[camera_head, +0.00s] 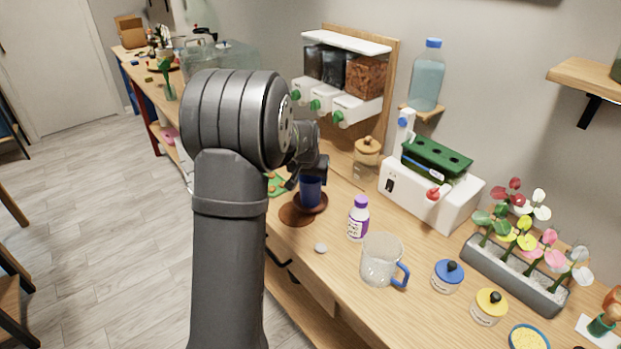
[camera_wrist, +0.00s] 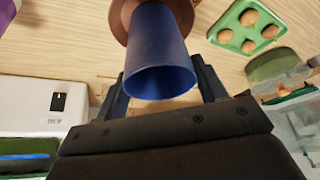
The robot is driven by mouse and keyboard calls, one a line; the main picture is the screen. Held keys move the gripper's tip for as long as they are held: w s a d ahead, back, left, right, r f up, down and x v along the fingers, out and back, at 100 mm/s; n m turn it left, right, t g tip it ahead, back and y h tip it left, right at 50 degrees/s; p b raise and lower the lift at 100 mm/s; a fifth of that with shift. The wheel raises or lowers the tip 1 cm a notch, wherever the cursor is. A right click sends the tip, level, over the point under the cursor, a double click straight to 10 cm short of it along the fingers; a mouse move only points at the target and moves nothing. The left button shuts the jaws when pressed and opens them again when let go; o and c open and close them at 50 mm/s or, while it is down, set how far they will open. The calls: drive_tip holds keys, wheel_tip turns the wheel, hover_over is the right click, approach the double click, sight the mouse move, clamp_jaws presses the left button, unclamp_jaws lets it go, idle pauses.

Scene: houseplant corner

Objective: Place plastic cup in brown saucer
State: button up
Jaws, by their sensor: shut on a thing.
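The blue plastic cup (camera_head: 311,192) is upright between the fingers of my gripper (camera_head: 308,172). In the wrist view the cup (camera_wrist: 158,50) fills the gap between the two dark fingertips (camera_wrist: 162,88), and the gripper is shut on it. The brown saucer (camera_head: 323,206) is directly beneath the cup in the head view. Its rim (camera_wrist: 122,14) shows around the cup's far end in the wrist view. Whether the cup's base touches the saucer cannot be told. A darker brown round patch (camera_head: 291,215) adjoins the saucer on its left; it may be shadow.
A white bottle with purple label (camera_head: 358,219), a clear jug (camera_head: 381,262) and a small grey disc (camera_head: 321,248) stand to the right and in front. A white machine (camera_head: 425,192) is behind. A green tray with round brown items (camera_wrist: 247,27) lies nearby.

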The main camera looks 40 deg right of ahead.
drive_tip(key=shift+f, duration=0.15)
drive_tip(key=o, duration=1)
drive_tip(key=shift+c, duration=0.2)
drive_tip(key=v, duration=1.2)
